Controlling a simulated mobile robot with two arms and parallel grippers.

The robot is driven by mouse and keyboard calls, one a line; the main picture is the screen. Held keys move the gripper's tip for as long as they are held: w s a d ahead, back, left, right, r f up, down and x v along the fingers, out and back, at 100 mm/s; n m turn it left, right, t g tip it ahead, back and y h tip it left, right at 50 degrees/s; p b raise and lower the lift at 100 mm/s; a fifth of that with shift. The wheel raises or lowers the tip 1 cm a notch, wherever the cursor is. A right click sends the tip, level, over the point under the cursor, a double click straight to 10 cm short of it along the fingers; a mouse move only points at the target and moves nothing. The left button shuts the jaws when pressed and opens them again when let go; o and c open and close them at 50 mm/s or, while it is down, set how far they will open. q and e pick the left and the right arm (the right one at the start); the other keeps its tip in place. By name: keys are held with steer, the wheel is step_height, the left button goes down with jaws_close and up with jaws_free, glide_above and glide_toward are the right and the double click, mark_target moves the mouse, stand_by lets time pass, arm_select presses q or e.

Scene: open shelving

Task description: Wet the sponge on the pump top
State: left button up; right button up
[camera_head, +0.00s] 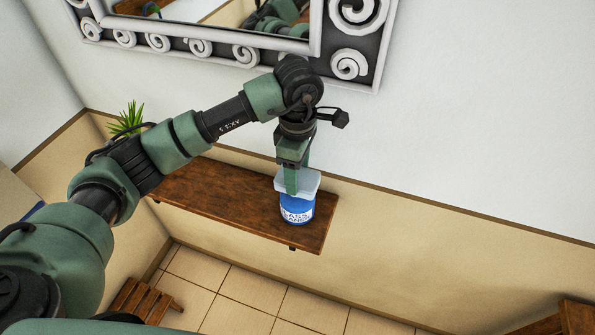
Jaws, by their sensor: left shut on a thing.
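My left gripper (291,186) comes down from above at the right end of the wooden shelf and is shut on a pale, whitish-blue sponge (311,182). The sponge is right over the top of a blue container (297,209) with a white label that seems to read glass cleaner. The sponge looks to be touching the container's top, but the contact is hidden. The container stands upright on the shelf, and its pump top is covered from this view. My right gripper is not in view.
The brown wooden shelf (222,202) is bare to the left of the container. A green plant (128,119) is behind my left arm. A mirror with an ornate frame (349,66) hangs on the wall above. Wooden furniture (577,318) shows at lower right.

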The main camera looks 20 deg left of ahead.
arm_select(q)
steer(key=shift+f+b, duration=0.1)
steer(key=shift+b, duration=0.2)
stand_by(0.8)
stand_by(0.5)
steer(key=shift+r+p, duration=1.4)
steer(key=shift+r, duration=2.15)
